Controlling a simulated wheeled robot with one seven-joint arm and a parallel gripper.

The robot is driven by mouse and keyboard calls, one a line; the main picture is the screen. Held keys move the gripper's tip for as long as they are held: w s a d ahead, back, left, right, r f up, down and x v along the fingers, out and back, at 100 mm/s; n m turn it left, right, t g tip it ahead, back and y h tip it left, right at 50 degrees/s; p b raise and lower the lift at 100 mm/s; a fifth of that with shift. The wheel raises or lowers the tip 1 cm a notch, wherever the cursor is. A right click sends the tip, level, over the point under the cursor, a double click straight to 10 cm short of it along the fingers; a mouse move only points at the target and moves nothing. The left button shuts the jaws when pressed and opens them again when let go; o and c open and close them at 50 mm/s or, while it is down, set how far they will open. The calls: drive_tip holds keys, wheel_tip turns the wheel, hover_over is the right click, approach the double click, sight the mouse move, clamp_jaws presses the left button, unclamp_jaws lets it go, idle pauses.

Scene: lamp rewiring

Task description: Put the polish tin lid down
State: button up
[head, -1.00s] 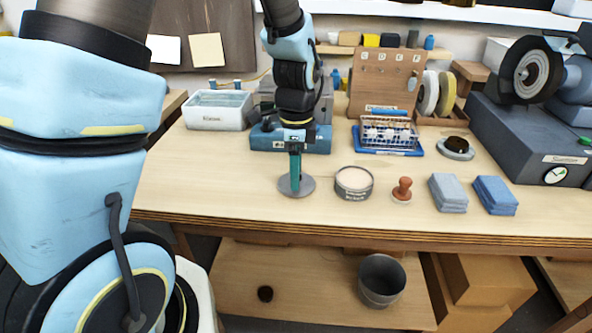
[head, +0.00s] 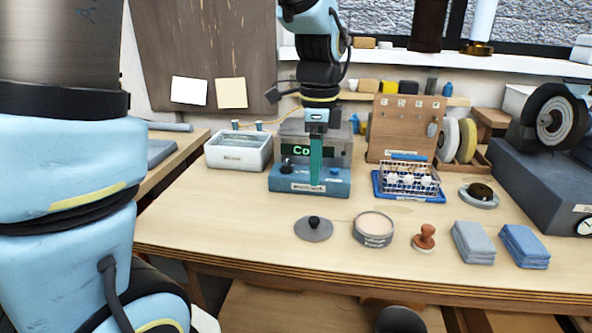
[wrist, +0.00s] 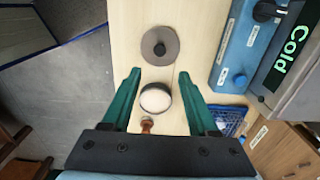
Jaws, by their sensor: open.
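The polish tin lid (head: 313,229) is a flat grey disc with a dark knob, lying on the bench top. The open polish tin (head: 374,230), with pale contents, stands just right of it. Both also show in the wrist view, the lid (wrist: 168,52) beyond the fingertips and the tin (wrist: 155,99) between the fingers. My gripper (head: 315,182) has green fingers and hangs above the bench, higher than the lid and apart from it. In the wrist view my gripper (wrist: 158,76) is open with nothing held between its fingers.
A brown-knobbed stamp (head: 425,238) and folded grey (head: 473,243) and blue cloths (head: 525,246) lie right of the tin. A blue unit with a "Cold" display (head: 310,180) stands behind the lid. A wire basket (head: 408,180) is behind the tin. The bench left of the lid is clear.

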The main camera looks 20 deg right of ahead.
drive_tip(key=a+f+n, duration=0.3)
drive_tip(key=a+n, duration=0.8)
drive_tip(key=a, duration=0.1)
drive_tip(key=w+a+f+n+t, duration=0.1)
drive_tip(key=a+f+n, duration=0.2)
drive_tip(key=a+n, duration=0.8)
drive_tip(key=shift+a+f+t, duration=0.15)
drive_tip(key=shift+a+t, duration=0.15)
drive_tip(key=shift+a, duration=0.85)
